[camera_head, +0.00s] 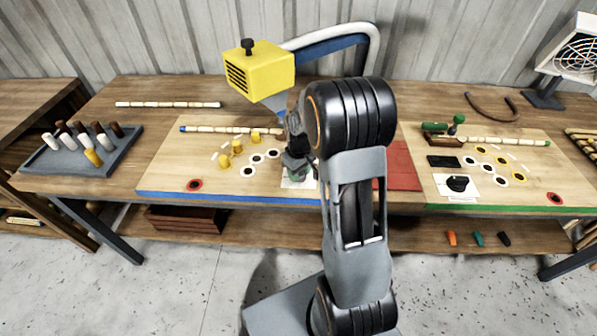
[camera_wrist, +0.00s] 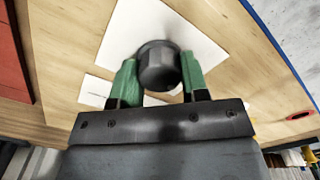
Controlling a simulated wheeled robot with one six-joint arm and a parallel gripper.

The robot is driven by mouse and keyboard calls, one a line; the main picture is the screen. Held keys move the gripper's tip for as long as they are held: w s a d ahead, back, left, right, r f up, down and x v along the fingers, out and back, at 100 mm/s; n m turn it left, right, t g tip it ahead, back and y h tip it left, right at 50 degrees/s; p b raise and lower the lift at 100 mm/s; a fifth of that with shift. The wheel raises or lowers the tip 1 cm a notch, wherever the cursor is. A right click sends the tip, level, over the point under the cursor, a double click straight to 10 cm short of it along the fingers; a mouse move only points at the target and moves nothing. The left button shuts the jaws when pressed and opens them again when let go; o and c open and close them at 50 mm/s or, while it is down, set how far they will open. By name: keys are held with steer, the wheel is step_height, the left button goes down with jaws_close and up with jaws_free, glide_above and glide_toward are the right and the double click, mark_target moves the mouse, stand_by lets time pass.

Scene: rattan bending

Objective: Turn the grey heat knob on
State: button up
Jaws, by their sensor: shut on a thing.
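The grey heat knob (camera_wrist: 158,66) sits on a white plate (camera_wrist: 198,44) on the wooden board, seen in the wrist view. My gripper (camera_wrist: 158,76) has green fingers, one on each side of the knob, and is shut on it. In the head view my gripper (camera_head: 298,172) reaches down to the white plate (camera_head: 290,183) on the blue-edged board, and the arm and gripper hide the knob there. Any mark showing the knob's setting cannot be made out.
A yellow heater box (camera_head: 259,70) with a nozzle stands behind the gripper. Yellow pegs (camera_head: 237,147) stand to the left. A red panel (camera_head: 398,167) lies to the right. A second, green-edged board (camera_head: 490,185) bears a black knob (camera_head: 457,183).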

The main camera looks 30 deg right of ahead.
steer(key=shift+c, duration=1.1)
steer(key=shift+m, duration=0.3)
steer(key=m, duration=0.3)
steer(key=shift+m+b, duration=0.35)
steer(key=shift+m, duration=0.05)
steer(key=m, duration=0.4)
steer(key=shift+m, duration=0.3)
steer(key=m+b, duration=0.1)
steer(key=m, duration=0.3)
steer(key=shift+m, duration=2.4)
steer(key=o, duration=0.9)
